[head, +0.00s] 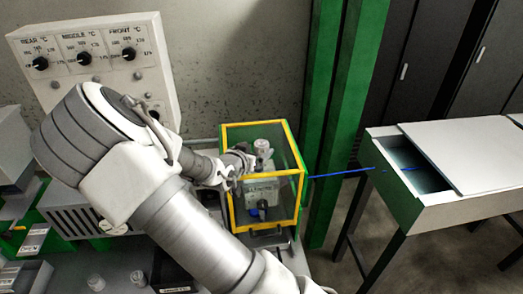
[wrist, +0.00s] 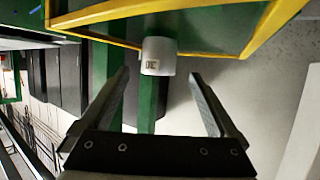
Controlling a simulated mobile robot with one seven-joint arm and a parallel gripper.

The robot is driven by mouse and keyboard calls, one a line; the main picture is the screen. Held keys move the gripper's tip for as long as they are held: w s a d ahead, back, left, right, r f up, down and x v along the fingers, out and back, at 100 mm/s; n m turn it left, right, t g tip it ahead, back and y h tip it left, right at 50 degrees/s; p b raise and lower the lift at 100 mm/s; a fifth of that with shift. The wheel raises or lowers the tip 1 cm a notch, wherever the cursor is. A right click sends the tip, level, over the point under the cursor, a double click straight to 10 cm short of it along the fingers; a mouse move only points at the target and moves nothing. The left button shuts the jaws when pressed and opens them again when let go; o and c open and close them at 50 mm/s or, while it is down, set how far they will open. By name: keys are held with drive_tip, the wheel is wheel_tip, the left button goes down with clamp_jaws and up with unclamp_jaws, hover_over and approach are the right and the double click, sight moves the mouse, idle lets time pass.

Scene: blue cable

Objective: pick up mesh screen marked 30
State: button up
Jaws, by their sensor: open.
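The mesh screen marked 30 appears to be the small white cylinder (wrist: 158,56) in the wrist view. Its dark mark reads upside down there. It lies ahead of my open gripper (wrist: 160,73), roughly centred between the fingertips and apart from both fingers. In the head view a pale cylinder (head: 262,149), likely the same one, sits on top of the grey device (head: 262,188) inside the yellow-edged clear case (head: 296,150). My gripper (head: 240,160) is beside it at the case's left, partly hidden by my wrist.
A blue cable (head: 340,174) runs from the case towards a table (head: 400,205) with an open compartment. A green post (head: 345,110) stands behind. A control panel (head: 95,65) is at upper left. Two small pale cylinders (head: 96,282) (head: 138,278) stand at lower left.

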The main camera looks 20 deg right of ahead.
sight(265, 144)
drive_tip(key=shift+p+x, duration=0.65)
drive_tip(key=shift+x, duration=3.3)
drive_tip(key=shift+s+f, duration=0.1)
drive_tip(key=c, duration=1.4)
clamp_jaws()
